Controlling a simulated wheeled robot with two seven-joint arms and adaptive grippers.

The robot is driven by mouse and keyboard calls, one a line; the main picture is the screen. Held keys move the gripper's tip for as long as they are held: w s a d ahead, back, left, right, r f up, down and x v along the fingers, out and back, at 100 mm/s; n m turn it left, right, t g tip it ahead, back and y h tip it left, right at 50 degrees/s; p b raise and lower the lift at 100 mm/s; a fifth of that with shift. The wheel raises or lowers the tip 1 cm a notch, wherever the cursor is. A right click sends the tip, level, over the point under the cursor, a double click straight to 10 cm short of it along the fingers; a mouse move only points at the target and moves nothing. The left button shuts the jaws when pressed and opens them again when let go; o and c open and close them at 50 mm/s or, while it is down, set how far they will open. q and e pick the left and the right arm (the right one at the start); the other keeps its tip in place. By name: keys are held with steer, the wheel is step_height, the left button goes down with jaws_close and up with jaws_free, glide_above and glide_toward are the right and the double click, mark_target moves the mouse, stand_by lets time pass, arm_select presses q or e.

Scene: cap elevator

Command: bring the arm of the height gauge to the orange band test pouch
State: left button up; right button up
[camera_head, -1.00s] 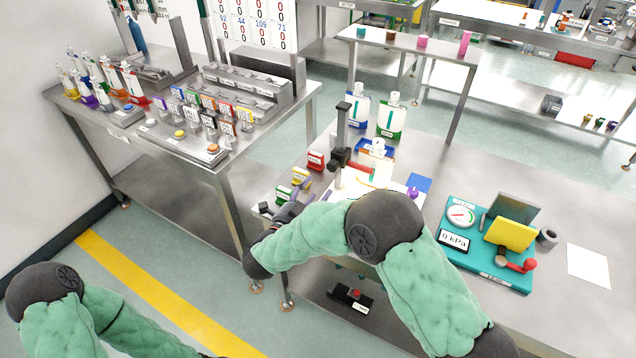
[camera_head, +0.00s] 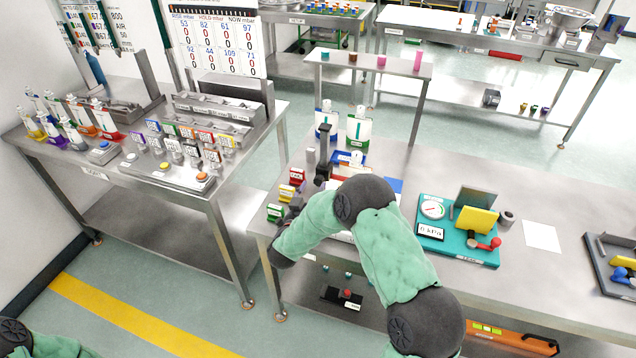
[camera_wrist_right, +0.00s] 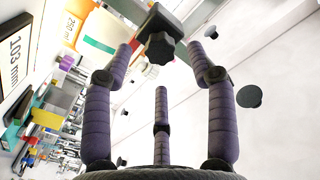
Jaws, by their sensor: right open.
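The height gauge (camera_head: 324,145) stands on the right-hand bench as a dark upright column. Its dark arm ends in a black knob (camera_wrist_right: 160,46) in the right wrist view, and a display there reads 103 mm (camera_wrist_right: 14,50). My left gripper is out of view.
Red, yellow and green blocks (camera_head: 286,193) stand at the bench's left edge. A teal pressure-gauge board (camera_head: 455,245) and a grey tray (camera_head: 592,262) are to the right. Two banded pouches (camera_head: 357,130) hang behind the gauge. A shelf (camera_head: 375,66) rises behind.

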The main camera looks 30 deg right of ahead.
mark_target(318, 183)
steer(key=shift+b+x, duration=0.35)
steer(key=shift+x, duration=2.4)
steer(key=shift+c, duration=0.3)
steer(key=c, duration=1)
